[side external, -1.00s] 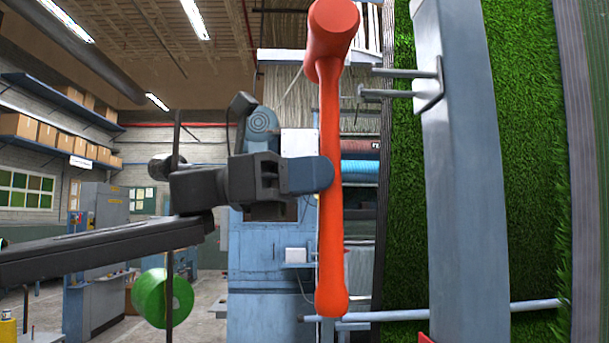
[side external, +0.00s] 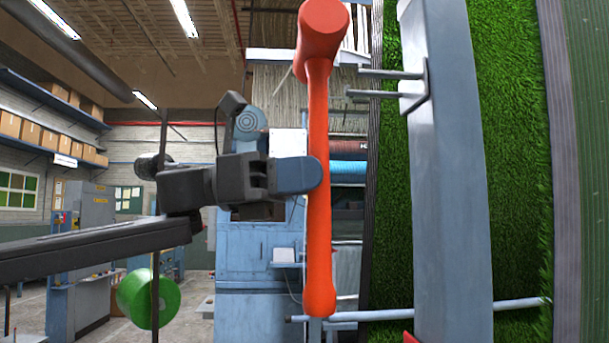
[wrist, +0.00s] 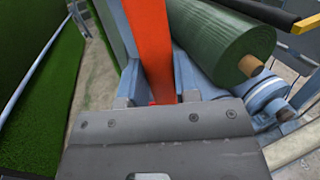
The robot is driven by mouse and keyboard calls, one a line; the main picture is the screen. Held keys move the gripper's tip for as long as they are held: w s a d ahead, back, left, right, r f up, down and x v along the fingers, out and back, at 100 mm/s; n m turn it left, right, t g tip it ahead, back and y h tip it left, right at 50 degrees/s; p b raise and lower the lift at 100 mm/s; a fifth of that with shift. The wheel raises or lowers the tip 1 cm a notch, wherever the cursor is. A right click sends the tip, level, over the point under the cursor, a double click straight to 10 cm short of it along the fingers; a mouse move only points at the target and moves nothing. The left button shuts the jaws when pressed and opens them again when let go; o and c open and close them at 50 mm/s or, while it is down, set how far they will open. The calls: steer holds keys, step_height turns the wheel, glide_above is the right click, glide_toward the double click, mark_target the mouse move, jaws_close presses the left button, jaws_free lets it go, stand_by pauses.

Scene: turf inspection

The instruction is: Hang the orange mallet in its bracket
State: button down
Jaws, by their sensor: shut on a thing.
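The orange mallet (side external: 318,215) hangs upright in the side view, head at the top and handle pointing down. My gripper (side external: 305,175) is shut on the middle of its handle from the left. In the wrist view the handle (wrist: 150,45) rises from between the jaws (wrist: 150,102); the mallet head is out of that view. The bracket (side external: 410,88), two grey prongs pointing left, is fixed to a blue-grey post (side external: 450,190). In the side picture the mallet is left of the prongs with a gap between, its head slightly higher than they are.
Green turf (side external: 510,140) stands behind the post. A pale blue horizontal bar (side external: 380,315) crosses low behind the mallet. The wrist view shows a dark green roll (wrist: 225,45) at the upper right and turf (wrist: 40,100) at the left.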

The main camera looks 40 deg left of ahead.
steer(key=shift+w+d+r, duration=0.1)
steer(key=shift+w+d, duration=1.35)
steer(key=shift+d, duration=0.05)
stand_by(0.3)
steer(key=shift+w+d, duration=1.4)
steer(key=shift+f, duration=0.8)
stand_by(1.2)
steer(key=c, duration=0.8)
jaws_free()
steer(key=shift+f, duration=0.1)
steer(key=shift+c, duration=0.2)
steer(key=shift+o, duration=0.3)
steer(key=shift+w+f, duration=0.15)
steer(key=r+v, duration=0.1)
steer(key=v, duration=1.2)
steer(key=shift+s+a+f, duration=0.25)
steer(key=shift+a+f, duration=0.15)
